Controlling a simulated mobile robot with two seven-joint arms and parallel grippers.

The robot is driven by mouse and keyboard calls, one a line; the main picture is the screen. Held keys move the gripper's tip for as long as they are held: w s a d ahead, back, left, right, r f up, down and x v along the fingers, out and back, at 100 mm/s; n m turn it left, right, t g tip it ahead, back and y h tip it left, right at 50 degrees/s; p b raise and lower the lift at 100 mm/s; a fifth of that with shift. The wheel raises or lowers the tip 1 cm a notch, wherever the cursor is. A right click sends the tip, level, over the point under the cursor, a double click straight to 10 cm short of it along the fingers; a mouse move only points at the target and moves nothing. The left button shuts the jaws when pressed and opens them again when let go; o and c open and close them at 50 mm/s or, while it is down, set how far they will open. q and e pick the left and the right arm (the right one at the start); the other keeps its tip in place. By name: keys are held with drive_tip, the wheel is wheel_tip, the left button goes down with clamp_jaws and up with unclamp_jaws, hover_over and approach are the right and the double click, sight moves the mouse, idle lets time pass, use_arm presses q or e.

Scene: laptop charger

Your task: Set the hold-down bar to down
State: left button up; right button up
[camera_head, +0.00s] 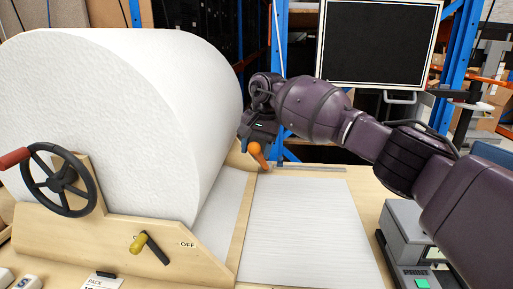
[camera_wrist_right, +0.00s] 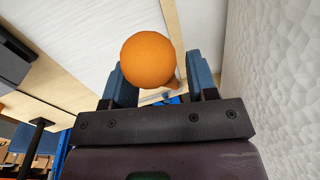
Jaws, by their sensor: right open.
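The hold-down bar looks to be the pale wooden strip (camera_head: 240,228) lying across the white paper beside the big roll. An orange ball knob (camera_head: 255,148) on an orange lever stands at its far end, tilted in the head view. My right gripper (camera_head: 250,140) is at the knob. In the wrist view the orange knob (camera_wrist_right: 148,60) shows between the two open blue fingers (camera_wrist_right: 160,78). I cannot tell whether the fingers touch it. The lever's base is partly hidden there. My left gripper is not in view.
A large white paper roll (camera_head: 110,110) stands close left of my right gripper. A black handwheel (camera_head: 58,180) and a yellow-ended lever (camera_head: 150,247) by "OFF" are on the wooden side panel. A grey device (camera_head: 408,245) sits at right. A dark monitor (camera_head: 378,42) stands behind.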

drive_tip(key=c, duration=0.9)
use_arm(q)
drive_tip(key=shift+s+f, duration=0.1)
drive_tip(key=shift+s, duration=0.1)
use_arm(e)
clamp_jaws()
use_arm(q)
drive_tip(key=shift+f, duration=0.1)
use_arm(e)
drive_tip(key=shift+f, duration=0.1)
